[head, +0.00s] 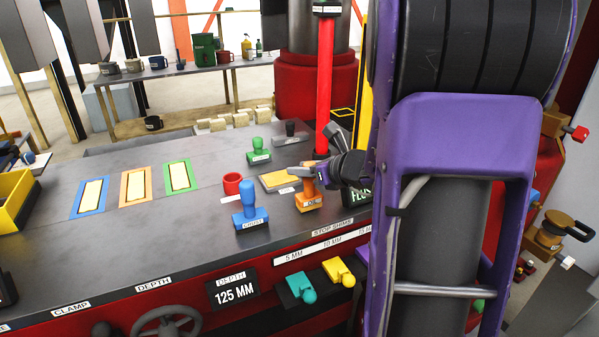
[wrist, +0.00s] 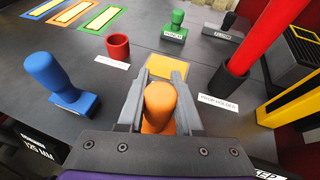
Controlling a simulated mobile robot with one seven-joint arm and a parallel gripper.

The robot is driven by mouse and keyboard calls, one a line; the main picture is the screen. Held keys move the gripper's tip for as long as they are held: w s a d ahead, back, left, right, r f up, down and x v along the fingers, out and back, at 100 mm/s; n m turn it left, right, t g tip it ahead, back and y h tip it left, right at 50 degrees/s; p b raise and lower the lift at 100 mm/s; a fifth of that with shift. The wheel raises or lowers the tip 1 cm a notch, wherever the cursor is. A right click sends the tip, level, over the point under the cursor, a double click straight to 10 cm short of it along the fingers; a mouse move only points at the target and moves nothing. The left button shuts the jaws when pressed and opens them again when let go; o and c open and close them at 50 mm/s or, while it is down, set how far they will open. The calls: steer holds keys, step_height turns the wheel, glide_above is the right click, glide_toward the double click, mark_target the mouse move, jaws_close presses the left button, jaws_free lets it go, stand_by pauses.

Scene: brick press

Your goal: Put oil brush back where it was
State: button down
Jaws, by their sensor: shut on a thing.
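My gripper (head: 308,174) is shut on the upright orange-handled stamp (head: 309,201), over the front right of the dark bench top. In the wrist view the orange handle (wrist: 159,105) stands between the two grey fingers. The stamp's base is at or close to the bench; I cannot tell whether it touches. I cannot make out an oil brush in either view. A small red cup (head: 232,184) stands to the left, with a label beside it that I cannot read; it also shows in the wrist view (wrist: 118,46).
A blue stamp (head: 249,208) stands at the front left of my gripper. A green stamp (head: 258,150) and a grey block (head: 290,134) stand behind. A yellow pad (head: 276,181) lies beside the orange stamp. A red upright bar (head: 324,85) rises close behind. Open bench lies left.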

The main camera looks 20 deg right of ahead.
steer(key=shift+f, duration=0.35)
steer(key=shift+f, duration=0.15)
steer(key=c, duration=0.6)
jaws_free()
